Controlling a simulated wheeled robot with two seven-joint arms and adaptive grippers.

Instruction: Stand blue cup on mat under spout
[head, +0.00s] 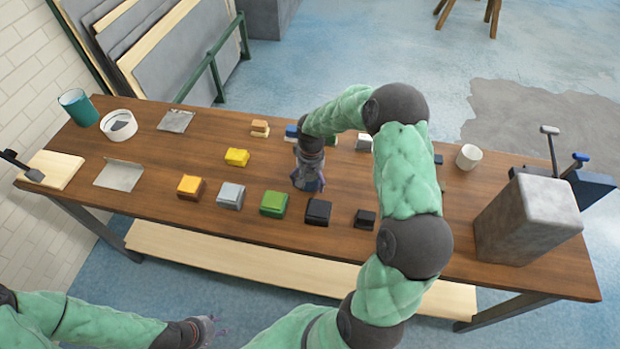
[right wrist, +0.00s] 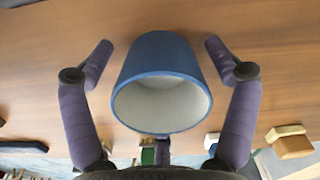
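The blue cup (right wrist: 160,85) shows in the right wrist view, its pale open mouth facing the camera. It sits between the two spread fingers of my right gripper (right wrist: 158,62), with a gap on each side. In the head view my right gripper (head: 309,184) points down over the middle of the table, and I cannot make out the cup there. My left gripper (head: 213,328) is off the table's front edge, its fingertips apart and empty. Two grey sheets (head: 119,175) (head: 176,121) lie at the left; I cannot tell whether either is the mat. No spout is clearly visible.
Several coloured blocks stand in a front row, including green (head: 273,203) and black (head: 318,212) ones. A teal cup (head: 78,108) and white round container (head: 118,125) stand at the left. A white cup (head: 468,157) and large grey block (head: 526,222) stand at the right.

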